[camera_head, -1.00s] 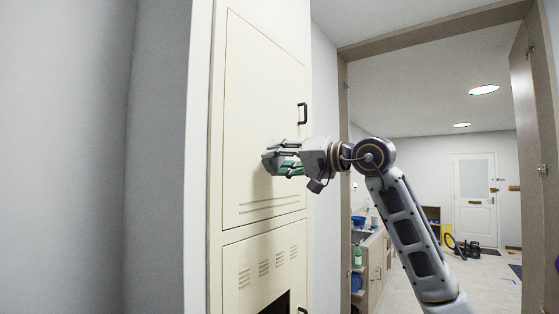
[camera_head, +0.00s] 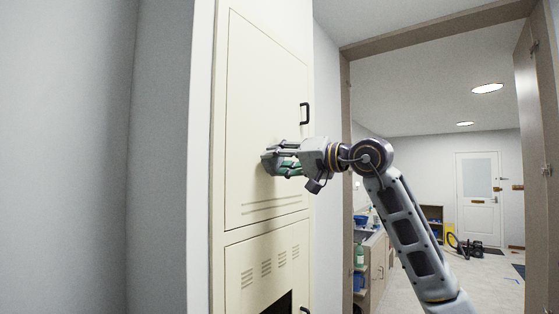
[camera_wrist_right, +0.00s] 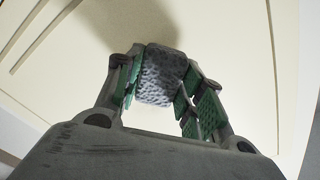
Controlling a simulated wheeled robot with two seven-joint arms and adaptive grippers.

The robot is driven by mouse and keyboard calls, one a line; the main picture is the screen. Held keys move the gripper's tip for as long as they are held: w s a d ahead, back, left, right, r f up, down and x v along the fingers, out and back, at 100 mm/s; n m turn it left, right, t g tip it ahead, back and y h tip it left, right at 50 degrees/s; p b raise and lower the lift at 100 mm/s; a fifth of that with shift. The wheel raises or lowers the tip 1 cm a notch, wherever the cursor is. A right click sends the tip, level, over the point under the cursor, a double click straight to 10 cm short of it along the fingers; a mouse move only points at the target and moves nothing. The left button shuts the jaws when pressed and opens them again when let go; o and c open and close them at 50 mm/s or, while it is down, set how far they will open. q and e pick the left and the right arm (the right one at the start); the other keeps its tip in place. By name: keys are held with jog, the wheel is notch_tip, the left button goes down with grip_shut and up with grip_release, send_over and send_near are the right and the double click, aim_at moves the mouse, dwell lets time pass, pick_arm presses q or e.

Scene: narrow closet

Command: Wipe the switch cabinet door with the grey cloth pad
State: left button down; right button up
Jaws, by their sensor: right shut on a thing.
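The switch cabinet door (camera_head: 262,110) is a cream panel with a black handle at its right edge, in the middle of the head view. It also fills the background of the right wrist view (camera_wrist_right: 235,50). My right gripper (camera_head: 272,163) is at the lower middle of the door, left of and below the handle. In the right wrist view its green-padded fingers (camera_wrist_right: 160,95) are shut on the grey cloth pad (camera_wrist_right: 160,75), which is speckled. The pad is against or very close to the door; contact is hard to tell. My left gripper is not in view.
A lower cabinet panel (camera_head: 245,262) with vent slots and a dark opening is below the door. The black handle (camera_head: 304,113) stands out from the door. A grey wall (camera_head: 70,150) is at the left. An open doorway at the right leads to a room with a white door (camera_head: 476,190).

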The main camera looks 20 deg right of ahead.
jog(key=shift+w+a, duration=0.3)
jog(key=shift+w, duration=0.1)
dwell(0.4)
jog(key=shift+d, duration=0.1)
jog(key=shift+w+d+p, duration=0.4)
jog(key=shift+w+d, duration=0.2)
jog(key=shift+d, duration=0.2)
jog(key=shift+w+d+p, duration=0.4)
jog(key=shift+w+d, duration=0.2)
jog(key=shift+d, duration=0.15)
jog(key=shift+w, duration=0.1)
jog(key=shift+w+d+p, duration=0.65)
jog(key=shift+w+d, duration=0.55)
jog(key=shift+d, duration=0.3)
jog(key=shift+r, duration=0.85)
jog(key=shift+s+a, duration=0.15)
jog(key=shift+s+a+b, duration=0.25)
jog(key=shift+s+a, duration=0.3)
jog(key=shift+a, duration=0.2)
jog(key=shift+s+a+b, duration=0.2)
jog(key=shift+s+a, duration=0.35)
jog(key=shift+a, duration=0.15)
